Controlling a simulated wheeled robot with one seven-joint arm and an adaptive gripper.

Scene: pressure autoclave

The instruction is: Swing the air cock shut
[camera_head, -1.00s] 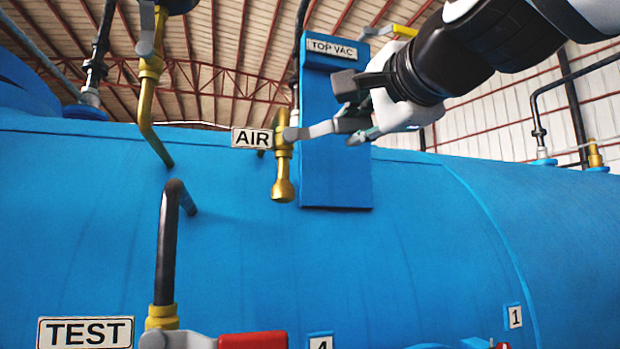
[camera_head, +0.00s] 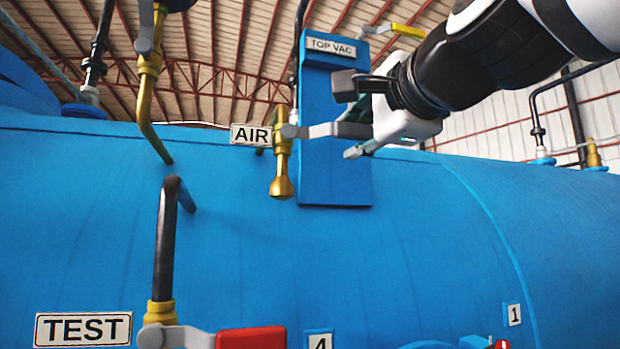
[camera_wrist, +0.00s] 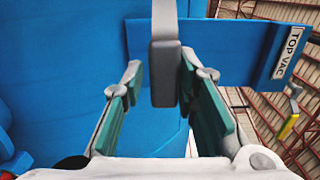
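The air cock (camera_head: 282,155) is a vertical brass valve beside the AIR plate (camera_head: 251,135) in the head view. Its grey lever (camera_head: 318,131) points right, about level and crosswise to the brass body. My gripper (camera_head: 356,131) is at the lever's right end, with its fingers spread. The grip is partly hidden by the fingers in the head view.
The blue TOP VAC box (camera_head: 335,185) stands just behind the lever. A yellow-handled lever (camera_head: 407,31) is above my gripper. The TEST cock's red handle (camera_head: 252,338) is low in front. The blue vessel wall (camera_head: 420,230) below my gripper is clear.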

